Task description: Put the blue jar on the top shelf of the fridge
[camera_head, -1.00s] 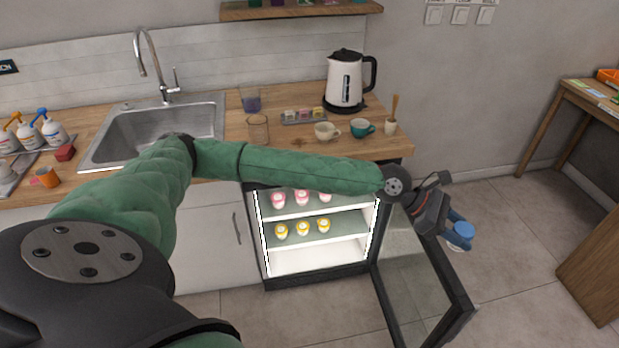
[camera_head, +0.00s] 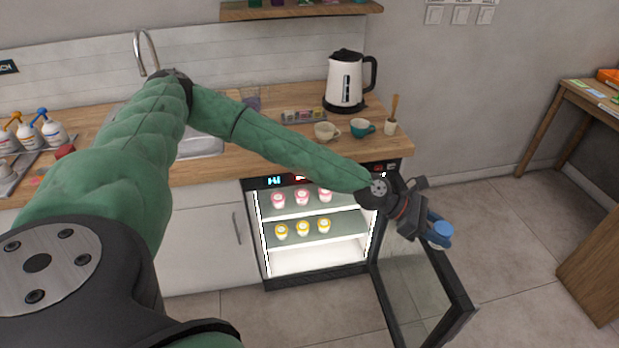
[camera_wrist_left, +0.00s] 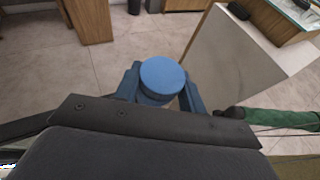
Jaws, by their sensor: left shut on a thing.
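The blue jar (camera_head: 442,231) is held by my left gripper (camera_head: 434,232), above the open fridge door and right of the fridge opening. In the left wrist view the blue lid of the jar (camera_wrist_left: 162,75) sits between the two blue fingers (camera_wrist_left: 160,92), which are shut on it. The fridge (camera_head: 315,262) is lit inside, under the counter. Its top shelf (camera_head: 290,207) holds pink-lidded jars in a row. The lower shelf (camera_head: 312,239) holds yellow-lidded jars. The fridge door (camera_head: 421,285) stands open towards the lower right. My right gripper is out of view.
A kettle (camera_head: 345,82), a cream cup (camera_head: 326,131), a teal cup (camera_head: 361,128) and a mortar (camera_head: 391,127) stand on the counter (camera_head: 290,150) above the fridge. The fridge bottom looks bare. A wooden table (camera_head: 590,100) stands at the right, with clear floor between.

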